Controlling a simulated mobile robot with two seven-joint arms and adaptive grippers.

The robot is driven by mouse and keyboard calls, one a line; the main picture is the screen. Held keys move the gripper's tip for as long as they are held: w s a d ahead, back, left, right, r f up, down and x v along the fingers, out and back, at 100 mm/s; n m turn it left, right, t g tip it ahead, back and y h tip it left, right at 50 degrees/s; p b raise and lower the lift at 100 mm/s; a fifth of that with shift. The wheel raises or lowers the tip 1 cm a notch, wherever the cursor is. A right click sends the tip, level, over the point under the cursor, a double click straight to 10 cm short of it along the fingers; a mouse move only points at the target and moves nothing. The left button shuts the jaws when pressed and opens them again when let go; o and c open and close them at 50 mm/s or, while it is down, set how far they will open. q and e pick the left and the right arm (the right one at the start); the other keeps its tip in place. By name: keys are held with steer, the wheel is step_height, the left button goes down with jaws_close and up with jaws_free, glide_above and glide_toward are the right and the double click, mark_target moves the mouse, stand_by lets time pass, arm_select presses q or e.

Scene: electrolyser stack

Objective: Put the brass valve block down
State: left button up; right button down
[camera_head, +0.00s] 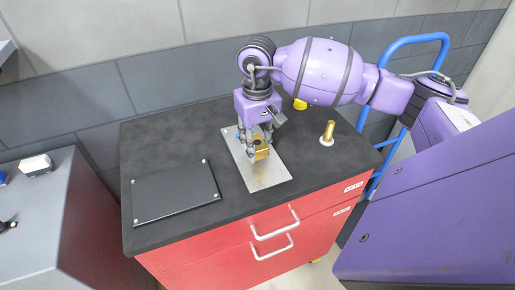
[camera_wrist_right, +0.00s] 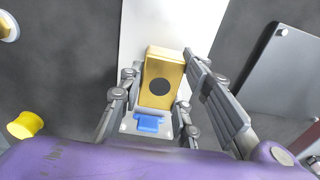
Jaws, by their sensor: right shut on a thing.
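The brass valve block (camera_head: 262,153) is a small gold block; the right wrist view shows it (camera_wrist_right: 160,62) with a dark round spot on its face. My right gripper (camera_head: 256,149) points down over the light metal plate (camera_head: 268,179) on the dark worktop and is shut on the block. The fingers hide part of the block in the head view. The block is at or just above the plate; I cannot tell whether it touches. The plate also shows behind the block in the wrist view (camera_wrist_right: 200,25). My left gripper is not in view.
A black flat panel (camera_head: 175,192) lies left of the plate on the red drawer cabinet (camera_head: 230,245). An upright brass cylinder (camera_head: 329,131) on a pale base stands to the right. A blue trolley frame (camera_head: 405,42) is behind right. A grey cabinet (camera_head: 40,215) stands at left.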

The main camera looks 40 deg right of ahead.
step_height(320, 180, down, 2)
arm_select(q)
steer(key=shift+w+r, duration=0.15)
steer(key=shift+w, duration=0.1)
arm_select(e)
steer(key=shift+a+f, duration=0.1)
steer(key=shift+f, duration=0.15)
steer(key=c, duration=1.6)
jaws_free()
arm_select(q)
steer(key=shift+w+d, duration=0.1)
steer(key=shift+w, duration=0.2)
arm_select(e)
steer(key=o, duration=0.3)
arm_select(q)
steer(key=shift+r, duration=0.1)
arm_select(e)
steer(key=shift+r, duration=0.15)
